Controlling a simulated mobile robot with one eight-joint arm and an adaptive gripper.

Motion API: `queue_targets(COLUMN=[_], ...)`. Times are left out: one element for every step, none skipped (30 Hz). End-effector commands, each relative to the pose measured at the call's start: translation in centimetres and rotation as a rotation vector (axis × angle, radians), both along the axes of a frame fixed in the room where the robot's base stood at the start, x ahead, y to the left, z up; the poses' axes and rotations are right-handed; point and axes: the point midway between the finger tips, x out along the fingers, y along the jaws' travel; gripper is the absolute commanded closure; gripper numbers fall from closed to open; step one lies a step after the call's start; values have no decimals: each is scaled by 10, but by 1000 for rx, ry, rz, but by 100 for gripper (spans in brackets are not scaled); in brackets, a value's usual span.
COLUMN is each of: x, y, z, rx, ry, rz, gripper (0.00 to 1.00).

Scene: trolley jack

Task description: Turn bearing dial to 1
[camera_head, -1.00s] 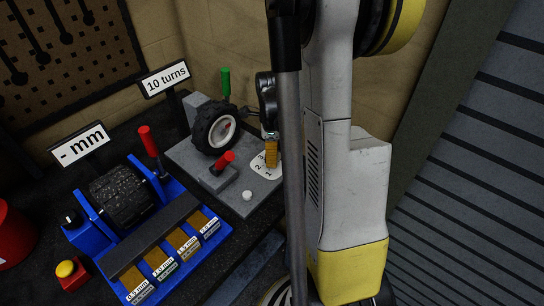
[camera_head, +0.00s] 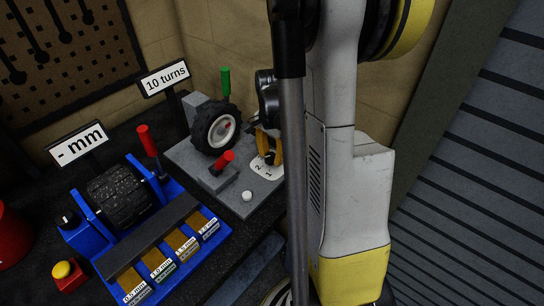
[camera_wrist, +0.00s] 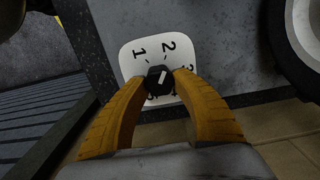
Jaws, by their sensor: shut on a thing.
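The bearing dial (camera_wrist: 158,80) is a small black knob with a white mark, on a white number plate (camera_wrist: 135,60). The plate shows 1, 2 and 3; lower figures are partly hidden. The mark lies toward the knob's upper right; which number it points at I cannot tell for sure. In the head view the plate (camera_head: 266,172) lies on the grey base, and my gripper hides the knob. My gripper (camera_wrist: 158,76) has its two yellow fingers shut on the knob's sides. It also shows in the head view (camera_head: 267,160), pointing down.
A black tyre (camera_head: 216,129) and a red-handled lever (camera_head: 223,162) stand left of my gripper on the grey base (camera_head: 190,160). A white button (camera_head: 247,196) is in front. A blue fixture (camera_head: 150,235) with labelled slots is at the lower left. Signs read "10 turns" (camera_head: 166,77) and "- mm" (camera_head: 79,144).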

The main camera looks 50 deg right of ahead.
Motion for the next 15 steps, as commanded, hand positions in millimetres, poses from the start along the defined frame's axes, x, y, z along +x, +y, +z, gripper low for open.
queue_targets(x=[0, 0, 0, 0, 0, 0, 0, 0, 1, 1, 1, 1, 1, 1, 1], y=[0, 0, 0, 0, 1, 1, 1, 1, 1, 1, 1, 1, 1, 1, 1], z=[-1, -1, -1, -1, -1, -1, -1, -1, -1, -1, -1, -1, -1, -1, -1], rx=[1, 1, 1, 1, 1, 1, 1, 1, 1, 1, 1, 1, 1, 1, 1], ry=[1, 1, 1, 1, 1, 1, 1, 1, 1, 1, 1, 1, 1, 1, 1], rz=[43, 71, 109, 138, 166, 204, 233, 261, 299, 328, 356, 394, 423, 451, 489], gripper=[97, 97, 97, 97, 97, 97, 97, 97, 97, 97, 97, 97, 97, 97, 97])
